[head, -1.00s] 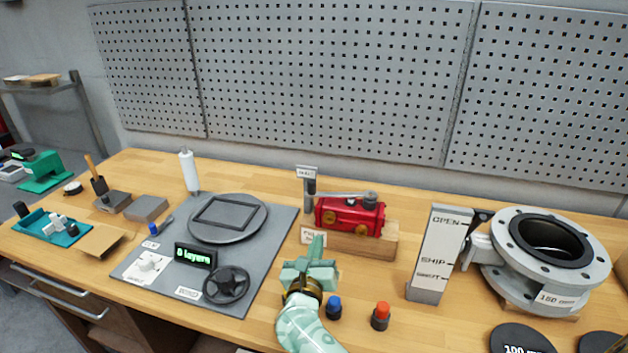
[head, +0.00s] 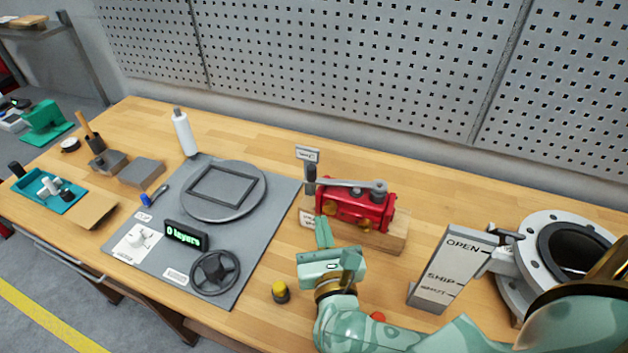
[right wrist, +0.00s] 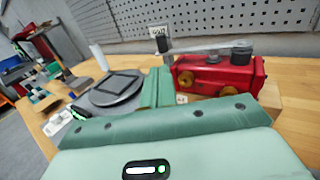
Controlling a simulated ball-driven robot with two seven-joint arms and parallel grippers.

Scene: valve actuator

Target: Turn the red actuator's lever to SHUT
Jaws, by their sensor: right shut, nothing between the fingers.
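The red actuator (head: 365,207) sits on a wooden block (head: 392,238) on the bench. Its grey lever (head: 345,183) lies across the top, from the pivot at the right to a dark upright handle (head: 310,178) at the left end. That handle stands just below the upper small sign (head: 307,153); its lettering is too small to read surely. A lower sign (head: 308,218) is partly hidden by my right gripper. My right gripper (head: 323,232) is shut and empty, in front and left of the actuator, apart from the lever. In the right wrist view its fingers (right wrist: 157,88) stand left of the actuator (right wrist: 220,75).
A board with OPEN, SHIP and SHUT-like marks (head: 445,272) and a flanged valve (head: 545,240) stand at the right. A grey mat (head: 260,240) with a round plate and handwheel (head: 215,272) lies left. A yellow-topped button (head: 281,291) stands near my gripper.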

